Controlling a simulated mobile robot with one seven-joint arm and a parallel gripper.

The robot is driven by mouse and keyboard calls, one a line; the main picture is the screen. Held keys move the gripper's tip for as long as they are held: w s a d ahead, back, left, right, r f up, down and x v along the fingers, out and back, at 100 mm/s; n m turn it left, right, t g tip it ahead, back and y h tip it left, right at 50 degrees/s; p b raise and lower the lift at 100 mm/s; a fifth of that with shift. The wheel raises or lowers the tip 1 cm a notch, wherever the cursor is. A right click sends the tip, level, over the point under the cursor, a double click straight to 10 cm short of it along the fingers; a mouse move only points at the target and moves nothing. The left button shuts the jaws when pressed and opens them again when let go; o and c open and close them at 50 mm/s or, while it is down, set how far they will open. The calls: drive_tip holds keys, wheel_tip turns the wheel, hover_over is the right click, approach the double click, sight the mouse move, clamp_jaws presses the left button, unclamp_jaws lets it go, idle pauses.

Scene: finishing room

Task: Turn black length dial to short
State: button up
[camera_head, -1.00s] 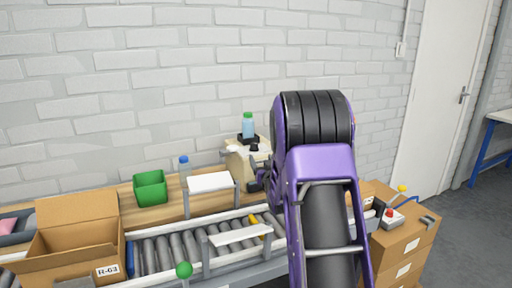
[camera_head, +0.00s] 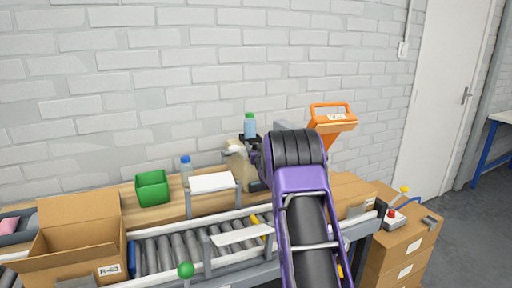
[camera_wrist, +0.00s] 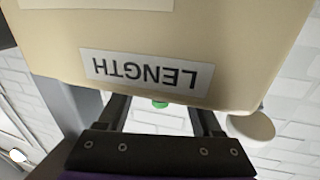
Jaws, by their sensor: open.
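A beige machine (camera_head: 238,165) stands on the bench behind the conveyor, partly hidden by my arm. In the wrist view its beige body (camera_wrist: 180,35) fills the top, with an upside-down white label reading LENGTH (camera_wrist: 146,72). I cannot make out the black length dial in either view. My gripper (camera_wrist: 160,104) is open, its two dark fingers apart beside the machine's edge below the label. The machine's body hides the fingertips. A round beige knob (camera_wrist: 251,127) sits to the right of the fingers.
A green-capped bottle (camera_head: 250,128) stands by the machine; a green cap (camera_wrist: 160,103) shows between the fingers. A green bin (camera_head: 152,188), a blue-capped bottle (camera_head: 186,170) and an open carton (camera_head: 75,240) are to the left. An orange-framed panel (camera_head: 333,122) stands behind my arm.

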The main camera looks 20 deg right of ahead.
clamp_jaws()
idle(0.3)
drive_tip(key=shift+y, duration=0.3)
drive_tip(key=shift+d+n+y, duration=0.1)
drive_tip(key=shift+n+y, duration=0.5)
drive_tip(key=n+y+p, duration=0.2)
drive_tip(key=y+p, duration=0.1)
drive_tip(key=shift+r, duration=0.25)
drive_tip(key=shift+f+n+y+p, duration=0.15)
drive_tip(key=shift+n+y+p, duration=0.5)
drive_tip(key=shift+y, duration=0.55)
